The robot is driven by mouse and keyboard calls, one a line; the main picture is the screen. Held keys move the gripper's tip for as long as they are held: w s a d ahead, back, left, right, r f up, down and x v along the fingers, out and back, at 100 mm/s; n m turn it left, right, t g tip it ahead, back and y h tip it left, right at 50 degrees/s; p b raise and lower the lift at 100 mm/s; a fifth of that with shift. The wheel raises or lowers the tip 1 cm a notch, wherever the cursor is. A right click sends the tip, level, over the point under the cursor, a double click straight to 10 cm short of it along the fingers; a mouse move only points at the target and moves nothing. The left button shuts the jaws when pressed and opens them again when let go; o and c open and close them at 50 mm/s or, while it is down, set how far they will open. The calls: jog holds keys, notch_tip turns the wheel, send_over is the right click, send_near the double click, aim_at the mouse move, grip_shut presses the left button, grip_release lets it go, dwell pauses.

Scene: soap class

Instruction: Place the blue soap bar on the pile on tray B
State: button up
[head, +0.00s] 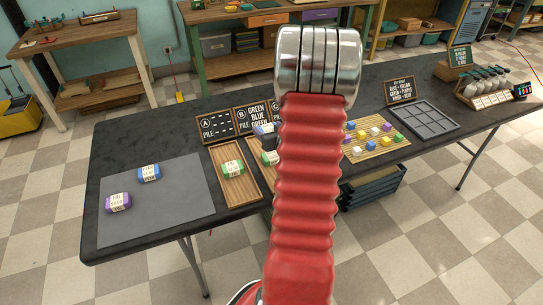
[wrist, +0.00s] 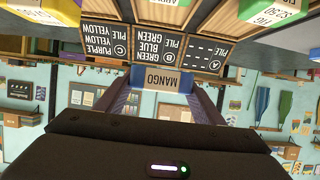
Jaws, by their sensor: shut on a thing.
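My gripper (wrist: 160,88) is shut on a blue soap bar (wrist: 161,80) with a label reading MANGO, in the upside-down wrist view. In the head view the held bar (head: 266,130) hangs over tray B, just left of my arm. A green bar (head: 269,158) lies on tray B below it; my arm hides much of that tray. Whether the two bars touch I cannot tell. The sign B (wrist: 179,52) reads pile green, blue, green. Another blue bar (head: 149,173) lies on the grey mat.
A purple bar (head: 118,203) lies on the grey mat (head: 195,205). Tray A (head: 221,152) holds a green bar (head: 232,168). A yellow bar (wrist: 60,14) shows in the wrist view. Small signs stand behind the trays. A slatted board (head: 382,151) with small colored blocks lies right of my arm.

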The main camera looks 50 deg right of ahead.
jog(key=shift+s+d+f, duration=0.1)
jog(key=shift+s+d, duration=0.3)
jog(key=shift+s, duration=0.05)
jog(key=shift+f, duration=2.95)
jog(key=shift+f, duration=0.1)
jog(key=shift+f, duration=1.95)
jog(key=shift+f, duration=0.15)
jog(key=o, duration=1.1)
jog(key=shift+o, duration=0.2)
